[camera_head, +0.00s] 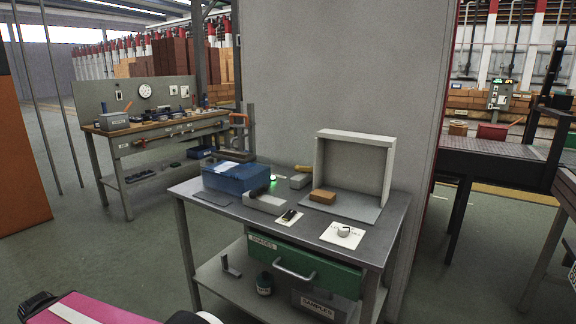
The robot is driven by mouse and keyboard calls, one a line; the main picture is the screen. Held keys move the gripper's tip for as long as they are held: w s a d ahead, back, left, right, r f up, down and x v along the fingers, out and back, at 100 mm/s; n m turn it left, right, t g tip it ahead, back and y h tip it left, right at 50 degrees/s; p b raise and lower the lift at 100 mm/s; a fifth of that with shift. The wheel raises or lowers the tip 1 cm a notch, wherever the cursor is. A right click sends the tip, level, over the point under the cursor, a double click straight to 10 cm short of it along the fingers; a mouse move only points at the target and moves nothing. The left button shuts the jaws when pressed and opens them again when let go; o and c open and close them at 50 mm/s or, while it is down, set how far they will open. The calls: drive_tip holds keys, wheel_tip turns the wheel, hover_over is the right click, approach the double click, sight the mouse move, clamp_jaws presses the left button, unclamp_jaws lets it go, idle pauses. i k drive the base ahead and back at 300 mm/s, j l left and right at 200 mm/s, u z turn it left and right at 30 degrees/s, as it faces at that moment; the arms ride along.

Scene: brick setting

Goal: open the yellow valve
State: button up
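I cannot make out a clear yellow valve. A small yellow piece (303,168) shows at the back of the grey metal table (215,199), behind a small grey block (300,181); it is too small to tell whether it is a valve handle. A white plate with a round pale knob (344,231) lies at the table's front right. A smaller pale plate with a dark switch-like part (289,216) lies to its left. My gripper is not in view.
The table also holds a blue box (236,177), an orange-brown brick (322,196) and an open grey frame (355,136). A green drawer (330,272) hangs below. A workbench (165,127) stands back left, a dark table (490,160) right. Floor between is clear.

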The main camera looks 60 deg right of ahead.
sight(298, 168)
drive_tip(key=i+z, duration=0.25)
drive_tip(key=z, duration=0.3)
drive_tip(key=i+j+z, duration=0.1)
drive_tip(key=z, duration=0.35)
